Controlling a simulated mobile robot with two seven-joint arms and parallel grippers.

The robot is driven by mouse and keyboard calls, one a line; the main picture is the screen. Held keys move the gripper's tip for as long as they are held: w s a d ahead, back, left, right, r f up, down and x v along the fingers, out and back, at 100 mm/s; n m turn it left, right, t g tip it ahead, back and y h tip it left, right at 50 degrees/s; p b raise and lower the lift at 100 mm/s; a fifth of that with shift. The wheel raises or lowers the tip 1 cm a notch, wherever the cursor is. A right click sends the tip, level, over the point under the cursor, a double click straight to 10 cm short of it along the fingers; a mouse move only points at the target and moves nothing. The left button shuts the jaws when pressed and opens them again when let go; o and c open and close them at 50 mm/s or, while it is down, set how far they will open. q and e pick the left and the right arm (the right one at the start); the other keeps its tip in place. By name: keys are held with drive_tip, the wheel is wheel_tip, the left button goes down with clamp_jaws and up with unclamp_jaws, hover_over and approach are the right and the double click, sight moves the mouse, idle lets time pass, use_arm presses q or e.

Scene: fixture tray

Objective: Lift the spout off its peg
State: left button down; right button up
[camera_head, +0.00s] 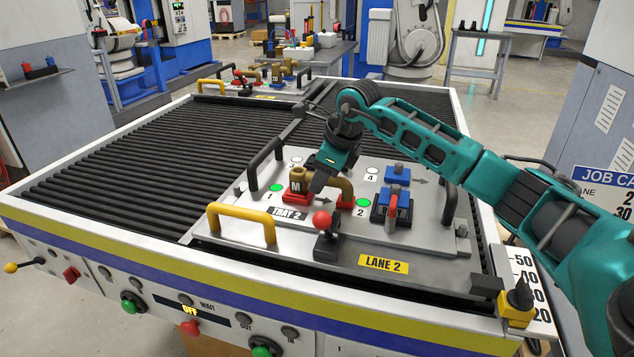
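The spout (342,186) is a curved brass-coloured pipe on the tray marked TRAY 2 (248,202). Its left end meets a block marked M on a red base (299,197). Its right end bends down to a red seat near the spot marked 2. My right gripper (318,183) points down at the spout from above, with a dark finger in front of its middle. The finger hides part of the pipe, and I cannot tell whether the gripper grips it. The peg is hidden. My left gripper is not in view.
A red-knobbed lever (325,232) stands in front of the spout. A blue part with a red handle (391,206) and a blue block (397,174) stand to the right. A yellow handle (241,224) and dark handles rise at the tray's edges. Rollers at left are clear.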

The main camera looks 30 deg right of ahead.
clamp_jaws()
drive_tip(key=shift+r, duration=0.2)
idle(0.3)
drive_tip(key=shift+r, duration=0.55)
wheel_tip(320, 180, up, 19)
drive_tip(key=p, duration=0.2)
drive_tip(key=shift+f, duration=0.15)
